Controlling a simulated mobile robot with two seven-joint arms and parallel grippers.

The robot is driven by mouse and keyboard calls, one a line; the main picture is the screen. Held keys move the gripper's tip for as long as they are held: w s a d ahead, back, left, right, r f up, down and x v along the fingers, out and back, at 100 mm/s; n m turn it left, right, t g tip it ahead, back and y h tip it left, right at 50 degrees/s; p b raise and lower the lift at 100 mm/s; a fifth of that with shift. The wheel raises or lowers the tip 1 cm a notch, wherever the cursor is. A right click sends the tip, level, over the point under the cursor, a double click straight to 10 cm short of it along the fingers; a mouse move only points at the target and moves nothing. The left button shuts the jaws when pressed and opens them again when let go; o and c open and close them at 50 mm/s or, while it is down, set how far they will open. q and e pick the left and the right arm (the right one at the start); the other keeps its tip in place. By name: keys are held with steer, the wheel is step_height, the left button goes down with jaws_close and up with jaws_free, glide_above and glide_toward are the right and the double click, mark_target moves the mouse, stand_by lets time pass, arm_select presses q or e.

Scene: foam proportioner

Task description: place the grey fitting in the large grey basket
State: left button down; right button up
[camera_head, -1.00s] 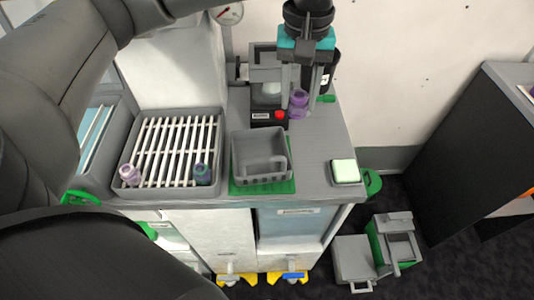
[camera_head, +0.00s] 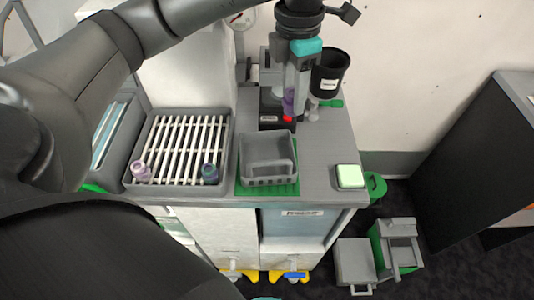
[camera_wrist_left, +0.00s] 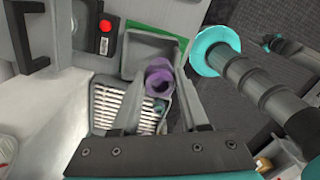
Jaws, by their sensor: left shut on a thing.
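My left gripper (camera_head: 291,98) is shut on a purple fitting (camera_head: 288,104), held above the counter behind the small grey basket. In the left wrist view the purple fitting (camera_wrist_left: 158,77) sits between my fingertips (camera_wrist_left: 160,72). The grey basket (camera_head: 267,155) stands on a green mat and looks empty; it also shows in the left wrist view (camera_wrist_left: 142,46). A larger grey tray-like basket (camera_head: 230,140) with white slats is to its left. A small grey piece (camera_head: 313,111), perhaps a fitting, stands near the black cup. My right gripper is not seen.
A lavender fitting (camera_head: 141,171) and a dark one (camera_head: 210,174) stand on the slatted tray. A black cup (camera_head: 330,73) is right of my gripper. A box with a red button (camera_head: 276,121) is beneath it. A pale green block (camera_head: 350,176) sits at the right edge.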

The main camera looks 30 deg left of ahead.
mark_target(267, 150)
arm_select(q)
steer(key=n, duration=0.3)
steer(key=a+n, duration=0.1)
steer(key=n, duration=0.2)
steer(key=shift+s+a+r, duration=0.1)
steer(key=shift+s+r, duration=0.05)
steer(key=a+f+n, duration=0.1)
steer(key=f+n, duration=0.5)
steer(key=a+f+n+b, duration=0.1)
steer(key=f+n, duration=0.4)
steer(key=f, duration=0.2)
steer(key=s+a+f+n+b, duration=0.1)
steer(key=f+n, duration=0.5)
steer(key=shift+a+f+n, duration=0.25)
steer(key=shift+a+n, duration=0.05)
steer(key=shift+f, duration=0.15)
steer(key=shift+c, duration=2.1)
jaws_free()
